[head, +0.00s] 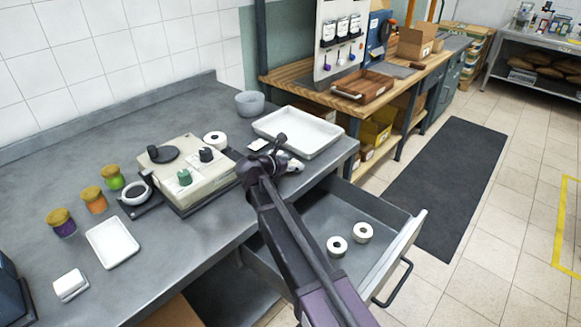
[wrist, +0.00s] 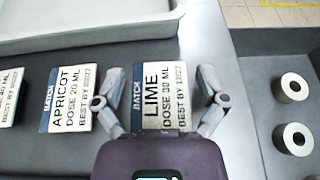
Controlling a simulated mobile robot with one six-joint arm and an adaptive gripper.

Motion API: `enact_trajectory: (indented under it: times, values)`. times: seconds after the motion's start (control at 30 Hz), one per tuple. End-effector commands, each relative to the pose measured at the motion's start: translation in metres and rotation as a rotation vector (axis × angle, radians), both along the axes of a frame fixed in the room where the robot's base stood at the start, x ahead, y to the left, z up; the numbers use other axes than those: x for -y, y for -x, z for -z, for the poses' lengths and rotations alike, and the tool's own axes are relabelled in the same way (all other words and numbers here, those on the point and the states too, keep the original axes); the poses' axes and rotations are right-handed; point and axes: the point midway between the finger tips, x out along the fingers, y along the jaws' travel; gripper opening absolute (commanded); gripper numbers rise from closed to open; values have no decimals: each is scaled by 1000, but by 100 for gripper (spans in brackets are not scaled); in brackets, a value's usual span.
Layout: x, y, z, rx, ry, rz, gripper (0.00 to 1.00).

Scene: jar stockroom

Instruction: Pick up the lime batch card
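The lime batch card (wrist: 160,97) lies on the grey counter in the wrist view. It is white with a dark blue "BATCH" strip and reads "LIME, DOSE 30 ML". My gripper (wrist: 163,98) is open, with one finger at each side of the card. Its base covers the card's near end, and I cannot tell whether the fingers touch it. In the head view my gripper (head: 283,160) is over the counter's right part, by the drawer, and the lime card cannot be made out there.
The apricot card (wrist: 73,98) lies just left of my gripper, with another card (wrist: 9,95) beyond it. A white tray (head: 300,131) stands behind. The open drawer (head: 385,262) holds two white rings (head: 337,246). A beige device (head: 190,172) and jars (head: 95,199) stand left.

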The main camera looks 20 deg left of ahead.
Motion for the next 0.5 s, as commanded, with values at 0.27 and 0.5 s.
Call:
enact_trajectory:
  times: [0.27, 0.5]
  values:
    - [0, 0, 0, 0, 0, 0, 21]
    - [0, 0, 0, 0, 0, 0, 21]
